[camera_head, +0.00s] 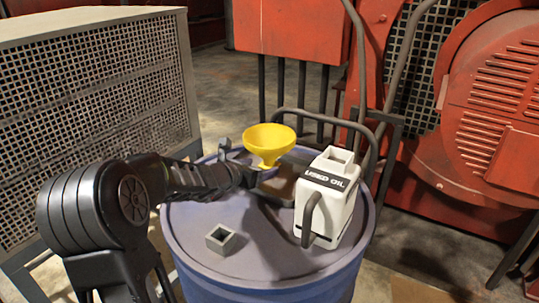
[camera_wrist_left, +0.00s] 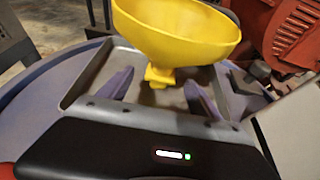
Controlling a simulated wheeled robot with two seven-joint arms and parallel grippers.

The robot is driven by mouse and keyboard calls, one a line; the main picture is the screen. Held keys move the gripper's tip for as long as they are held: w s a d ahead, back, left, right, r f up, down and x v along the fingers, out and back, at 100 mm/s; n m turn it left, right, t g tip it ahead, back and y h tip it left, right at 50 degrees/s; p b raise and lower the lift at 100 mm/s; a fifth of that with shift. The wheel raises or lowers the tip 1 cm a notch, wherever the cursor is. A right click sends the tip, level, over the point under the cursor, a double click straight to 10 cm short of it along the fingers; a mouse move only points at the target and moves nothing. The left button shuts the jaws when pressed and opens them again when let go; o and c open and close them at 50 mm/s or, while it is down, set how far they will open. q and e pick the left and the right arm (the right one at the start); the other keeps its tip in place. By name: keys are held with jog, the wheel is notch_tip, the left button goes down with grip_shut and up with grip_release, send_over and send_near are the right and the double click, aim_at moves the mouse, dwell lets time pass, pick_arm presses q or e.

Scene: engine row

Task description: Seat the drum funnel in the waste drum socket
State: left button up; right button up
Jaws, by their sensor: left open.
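The yellow drum funnel (camera_head: 268,140) stands upright above the far part of the blue drum's top, its wide mouth up. In the left wrist view the funnel (camera_wrist_left: 178,32) has its narrow stem between my two fingers, with gaps visible on both sides. My left gripper (camera_wrist_left: 158,82) is open around the stem; in the head view it (camera_head: 257,172) reaches in from the left, low beside the funnel. A small grey square socket (camera_head: 222,239) sits apart on the near part of the drum top, its opening up and empty. My right gripper is not in view.
A white "USED OIL" jug (camera_head: 338,190) stands on the drum (camera_head: 285,262), right of the funnel. A shallow tray (camera_wrist_left: 82,78) lies beneath the funnel and fingers. A mesh cabinet (camera_head: 95,90) is at left; red machinery (camera_head: 490,110) is behind. The drum top around the socket is clear.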

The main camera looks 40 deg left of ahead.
aim_at(266, 167)
pick_arm(q)
jog(key=shift+f+p+x, duration=0.2)
jog(key=shift+p+x, duration=0.45)
jog(key=shift+x, duration=1.95)
jog(key=shift+s+d, duration=0.1)
jog(key=shift+s, duration=0.05)
jog(key=c, duration=1.5)
